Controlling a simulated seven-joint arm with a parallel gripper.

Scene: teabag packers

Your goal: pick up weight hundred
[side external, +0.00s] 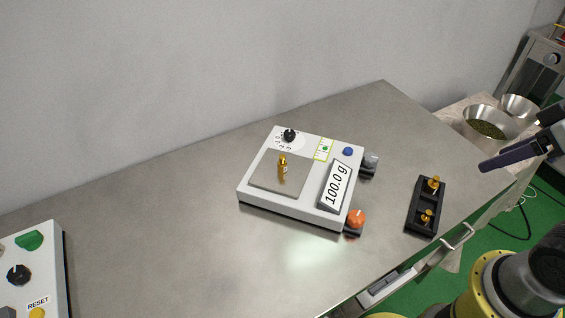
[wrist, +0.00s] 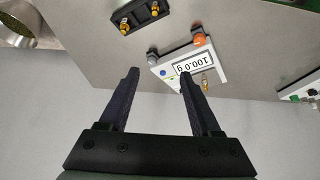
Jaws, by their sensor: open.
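A small brass weight (side external: 282,166) stands upright on the square metal plate of the white scale (side external: 262,199). The scale's display (side external: 337,187) reads 100.0 g. In the wrist view the weight (wrist: 206,84) shows just right of my right finger, partly cut off by it. My gripper (wrist: 158,73) is open with nothing between its fingers, and it is apart from the weight. In the side view only part of my gripper (side external: 500,161) shows at the right edge, well right of the scale and over the table's edge.
A black holder (side external: 413,219) with two brass weights stands right of the scale. An orange knob (side external: 356,217) sticks out at the scale's front right corner. A white control box (side external: 45,265) is at the lower left. Metal bowls (side external: 482,121) stand at the far right. The table between is clear.

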